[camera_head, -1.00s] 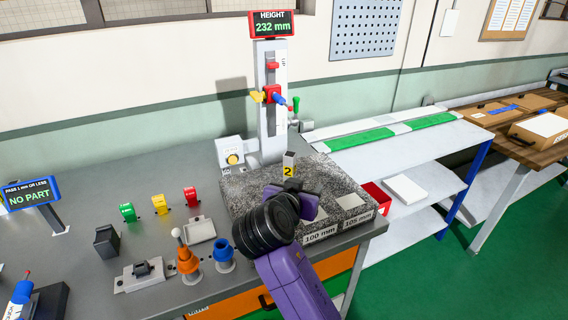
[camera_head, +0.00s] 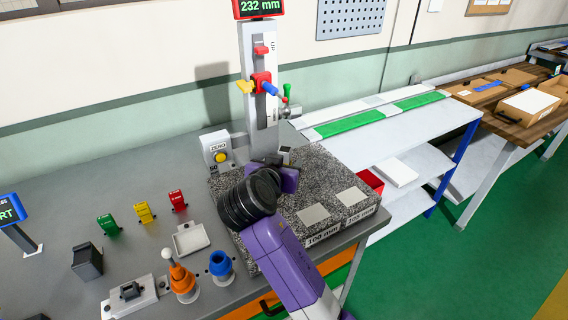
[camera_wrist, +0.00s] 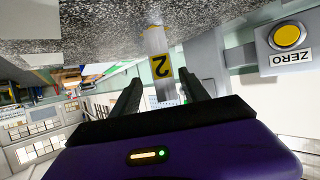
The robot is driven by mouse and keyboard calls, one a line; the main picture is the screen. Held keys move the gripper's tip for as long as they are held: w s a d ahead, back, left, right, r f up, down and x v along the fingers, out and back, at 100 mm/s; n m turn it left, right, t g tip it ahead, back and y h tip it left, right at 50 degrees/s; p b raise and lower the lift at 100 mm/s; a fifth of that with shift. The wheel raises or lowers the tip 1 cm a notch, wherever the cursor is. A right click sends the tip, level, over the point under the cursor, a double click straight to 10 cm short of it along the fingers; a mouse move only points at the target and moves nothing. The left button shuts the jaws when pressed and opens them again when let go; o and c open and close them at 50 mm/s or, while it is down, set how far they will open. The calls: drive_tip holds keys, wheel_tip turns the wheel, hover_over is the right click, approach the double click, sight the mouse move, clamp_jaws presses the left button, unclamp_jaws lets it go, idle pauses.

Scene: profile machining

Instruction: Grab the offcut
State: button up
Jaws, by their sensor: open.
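The offcut (camera_wrist: 156,42) is a light upright piece with a yellow label marked 2. In the wrist view, which is upside down, it stands on the speckled granite plate (camera_wrist: 70,28). My gripper (camera_wrist: 160,88) is open, with its dark fingers to either side of the offcut's line. I cannot tell how far the offcut reaches between them. In the head view, only the offcut's top (camera_head: 286,150) shows behind my gripper (camera_head: 276,163); the rest is hidden. The granite plate (camera_head: 318,185) lies on the grey bench.
The height gauge column (camera_head: 262,100) stands just behind the plate, with a ZERO button box (camera_head: 217,150) at its left. Coloured blocks, a white tray (camera_head: 189,238) and orange and blue holders are left of my arm. A white shelf (camera_head: 390,135) is at the right.

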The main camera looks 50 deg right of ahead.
drive_tip(key=shift+w+p+x, duration=0.25)
drive_tip(key=shift+p+x, duration=0.55)
drive_tip(key=shift+x, duration=2.15)
drive_tip(key=shift+a+f, duration=0.15)
drive_tip(key=shift+a, duration=0.05)
clamp_jaws()
